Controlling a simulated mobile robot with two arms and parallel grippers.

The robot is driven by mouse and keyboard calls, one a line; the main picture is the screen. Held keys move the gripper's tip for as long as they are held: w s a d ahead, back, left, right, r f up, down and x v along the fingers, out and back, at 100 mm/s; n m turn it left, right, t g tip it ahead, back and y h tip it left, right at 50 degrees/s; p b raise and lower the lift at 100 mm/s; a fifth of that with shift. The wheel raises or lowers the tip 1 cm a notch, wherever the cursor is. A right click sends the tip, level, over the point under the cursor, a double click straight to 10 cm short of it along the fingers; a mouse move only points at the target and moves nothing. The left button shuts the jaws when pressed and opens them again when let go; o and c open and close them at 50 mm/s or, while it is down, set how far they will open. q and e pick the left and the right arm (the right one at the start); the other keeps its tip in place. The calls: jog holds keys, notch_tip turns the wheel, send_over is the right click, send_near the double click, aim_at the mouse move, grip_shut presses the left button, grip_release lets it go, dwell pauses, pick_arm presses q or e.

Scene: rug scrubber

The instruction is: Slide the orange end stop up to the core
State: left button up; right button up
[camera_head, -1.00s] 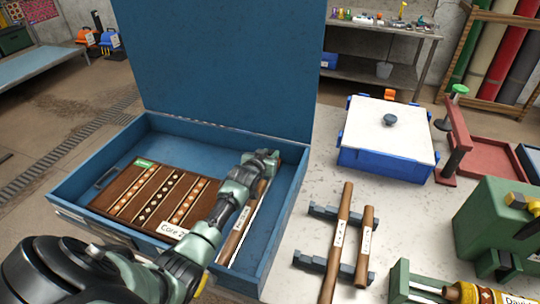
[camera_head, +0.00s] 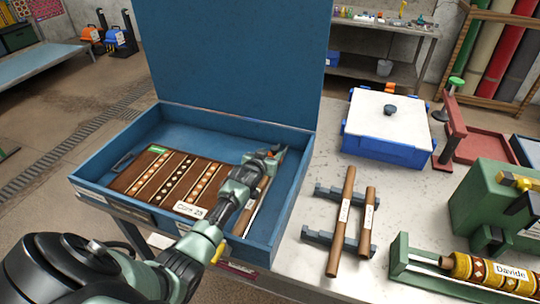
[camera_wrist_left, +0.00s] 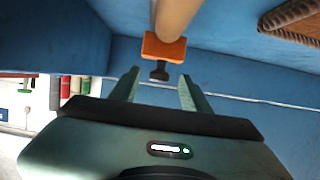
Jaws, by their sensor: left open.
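The orange end stop (camera_wrist_left: 164,48) is a small orange block with a dark knob below it, seen in the left wrist view. The tan core (camera_wrist_left: 178,14) rises just beyond it; I cannot tell whether they touch. My left gripper (camera_wrist_left: 160,76) is open, its two green fingertips on either side of the dark knob, with visible room at both sides. In the head view my left gripper (camera_head: 276,153) is inside the blue case (camera_head: 300,190), at the far end of a labelled brown core (camera_head: 263,187). The end stop is not clearly visible there. My right gripper is not in view.
A brown patterned rug sample (camera_head: 170,180) lies left of the core in the case. The raised blue lid (camera_head: 240,60) stands behind. On the white table (camera_head: 310,275), two brown rollers rest on a rack (camera_head: 325,238), near a blue-and-white box (camera_head: 388,125).

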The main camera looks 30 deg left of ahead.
pick_arm(q)
jog(key=shift+s, duration=0.1)
jog(key=shift+s+d+r, duration=0.1)
jog(key=shift+s, duration=0.1)
jog(key=v, duration=0.6)
jog(key=shift+s+d+r+b, duration=0.15)
jog(key=shift+s+b, duration=0.15)
jog(key=shift+s, duration=0.2)
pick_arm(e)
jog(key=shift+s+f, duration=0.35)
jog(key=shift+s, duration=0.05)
pick_arm(q)
jog(key=shift+o, duration=0.2)
jog(key=shift+d, duration=0.1)
